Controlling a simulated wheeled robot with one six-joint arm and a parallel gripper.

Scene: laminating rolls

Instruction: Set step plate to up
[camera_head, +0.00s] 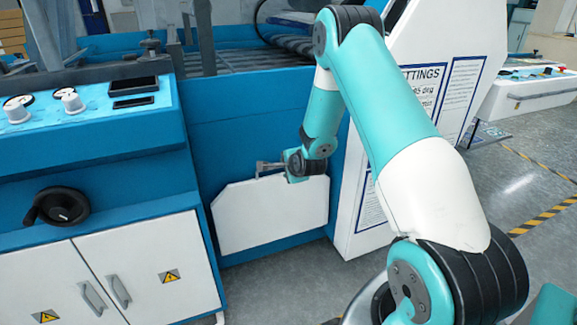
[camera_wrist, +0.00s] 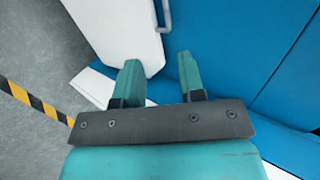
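The step plate (camera_head: 270,215) is a white panel with cut corners. It stands roughly upright against the blue front of the machine, low down. A grey handle (camera_head: 268,167) shows at its top edge. My gripper (camera_head: 296,168) is close to the plate's top edge, just right of the handle. In the wrist view, the two teal fingers of my gripper (camera_wrist: 160,78) are spread with nothing between them. A white panel, seemingly the plate (camera_wrist: 118,30), and the grey handle (camera_wrist: 165,15) lie ahead of the fingertips, apart from them.
A control panel (camera_head: 90,115) with gauges and a black handwheel (camera_head: 62,206) stand at left, above white cabinet doors (camera_head: 150,270). A white settings board (camera_head: 440,90) stands close to the right of the plate. Grey floor (camera_head: 300,285) is open in front.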

